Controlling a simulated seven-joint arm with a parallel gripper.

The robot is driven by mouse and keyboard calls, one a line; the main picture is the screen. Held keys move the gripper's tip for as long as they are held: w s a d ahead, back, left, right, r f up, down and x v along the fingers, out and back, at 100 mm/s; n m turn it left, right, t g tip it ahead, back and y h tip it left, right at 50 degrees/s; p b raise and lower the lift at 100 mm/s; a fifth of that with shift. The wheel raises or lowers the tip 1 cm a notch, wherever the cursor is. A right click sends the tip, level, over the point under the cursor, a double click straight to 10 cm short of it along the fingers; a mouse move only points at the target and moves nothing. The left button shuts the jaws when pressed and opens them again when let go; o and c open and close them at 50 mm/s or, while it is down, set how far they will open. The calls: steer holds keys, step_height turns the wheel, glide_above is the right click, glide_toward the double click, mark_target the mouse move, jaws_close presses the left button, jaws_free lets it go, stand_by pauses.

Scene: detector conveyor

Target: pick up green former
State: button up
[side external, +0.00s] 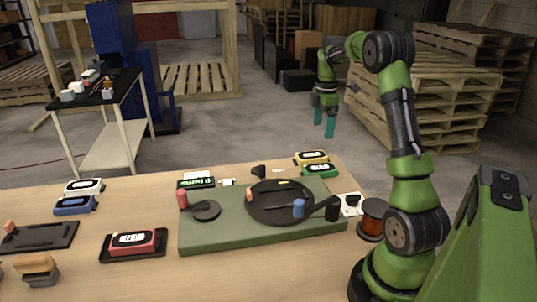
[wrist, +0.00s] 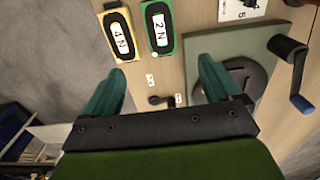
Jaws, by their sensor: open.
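A green former (side external: 321,171) lies at the back right edge of the table, beside a yellow one. In the wrist view the green former (wrist: 160,28), with a white face reading "2 N", lies ahead of my fingers and a little beyond them. My gripper (side external: 324,126) is in the air above and behind the table's far edge. In the wrist view my gripper (wrist: 162,70) has its two teal fingers spread apart with nothing between them. The green former is apart from both fingers.
The yellow former (wrist: 119,33), reading "4 N", lies close to the left of the green one. A green board (side external: 225,237) with a dark disc (side external: 280,207) and a blue-handled crank (side external: 299,208) fills the table's middle. A copper spool (side external: 372,217) stands at the right.

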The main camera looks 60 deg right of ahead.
glide_above(320, 168)
steer(key=f, duration=1)
steer(key=shift+w+f, duration=0.25)
steer(key=shift+s+d+f, duration=0.1)
steer(key=shift+f, duration=1.25)
steer(key=shift+s+f, duration=0.1)
steer(key=shift+f, duration=1.25)
steer(key=shift+c, duration=0.3)
